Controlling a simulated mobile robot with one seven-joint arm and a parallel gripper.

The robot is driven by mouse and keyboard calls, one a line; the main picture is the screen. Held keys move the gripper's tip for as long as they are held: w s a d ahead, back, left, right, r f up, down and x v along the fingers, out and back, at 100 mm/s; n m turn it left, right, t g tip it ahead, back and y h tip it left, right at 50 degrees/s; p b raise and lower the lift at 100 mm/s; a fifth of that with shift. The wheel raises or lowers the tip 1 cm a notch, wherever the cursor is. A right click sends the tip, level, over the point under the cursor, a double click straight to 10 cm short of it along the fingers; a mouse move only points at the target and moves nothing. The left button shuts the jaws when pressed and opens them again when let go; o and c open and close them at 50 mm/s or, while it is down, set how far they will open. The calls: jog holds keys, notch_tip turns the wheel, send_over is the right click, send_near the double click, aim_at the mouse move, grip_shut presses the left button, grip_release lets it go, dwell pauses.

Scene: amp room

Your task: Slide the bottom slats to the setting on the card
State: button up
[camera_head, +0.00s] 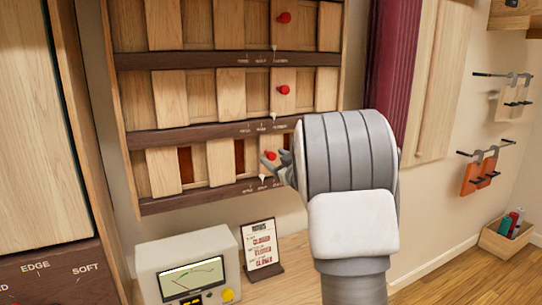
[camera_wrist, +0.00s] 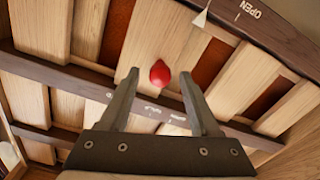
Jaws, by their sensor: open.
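The bottom slats (camera_head: 219,163) are wooden panels with dark red gaps between them. Their red knob (camera_head: 270,155) sits on one slat, and it shows in the wrist view (camera_wrist: 159,73) too. The white pointer (camera_head: 262,178) of the bottom row stands near the middle mark of its scale. My gripper (camera_head: 283,160) is at the bottom row, close to the knob. In the wrist view its two fingers are open, and the knob appears between their tips; contact cannot be told. The card (camera_head: 262,248) on the shelf has several lines with red words that appear to read CLOSED.
Two upper slat rows have red knobs (camera_head: 284,90) and show no red gaps. A meter box (camera_head: 189,268) with a yellow button stands below, left of the card. A dark red curtain (camera_head: 393,55) hangs to the right. A wooden cabinet (camera_head: 38,130) is at the left.

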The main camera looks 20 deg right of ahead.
jog(key=shift+w, duration=1.25)
grip_shut()
dwell(0.6)
